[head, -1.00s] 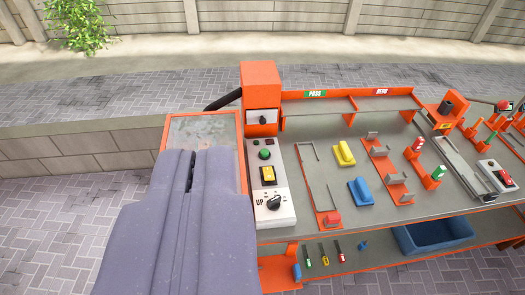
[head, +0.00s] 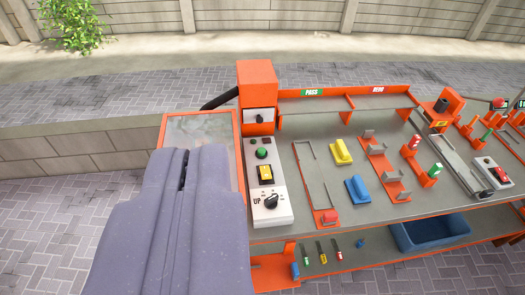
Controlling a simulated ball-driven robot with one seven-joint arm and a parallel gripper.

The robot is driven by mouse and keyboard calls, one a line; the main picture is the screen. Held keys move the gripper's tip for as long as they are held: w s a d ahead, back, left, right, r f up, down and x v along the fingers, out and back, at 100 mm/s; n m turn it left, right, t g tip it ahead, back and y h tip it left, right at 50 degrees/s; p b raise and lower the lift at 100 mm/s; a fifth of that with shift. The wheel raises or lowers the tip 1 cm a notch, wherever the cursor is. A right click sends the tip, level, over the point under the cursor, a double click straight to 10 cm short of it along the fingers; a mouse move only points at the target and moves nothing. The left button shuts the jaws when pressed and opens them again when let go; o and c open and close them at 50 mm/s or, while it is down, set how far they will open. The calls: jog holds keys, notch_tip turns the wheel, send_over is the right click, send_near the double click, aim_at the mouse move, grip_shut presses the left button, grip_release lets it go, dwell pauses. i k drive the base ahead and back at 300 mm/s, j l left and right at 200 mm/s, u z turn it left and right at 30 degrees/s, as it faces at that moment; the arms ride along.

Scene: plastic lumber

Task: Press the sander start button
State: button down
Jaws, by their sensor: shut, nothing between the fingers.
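A light grey control panel (head: 277,209) stands at the left end of the workbench. Small dark and red parts sit above the green button. Behind the panel is an orange box (head: 257,82) with a black hose and a small black knob on its front. My gripper (head: 187,155) is shut and empty. It appears left of the panel, over the orange-framed grey plate (head: 200,127), and shows apart from the green button.
The bench (head: 320,205) holds yellow and blue blocks, orange fixtures and a second switch box (head: 490,172) at the right. A blue bin (head: 430,232) sits below. Open paving lies at the left.

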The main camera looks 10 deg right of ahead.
aim_at(261, 152)
jog(key=i+l+z, duration=0.5)
jog(key=i+l, duration=0.45)
jog(key=i, duration=0.15)
jog(key=i+j, duration=0.35)
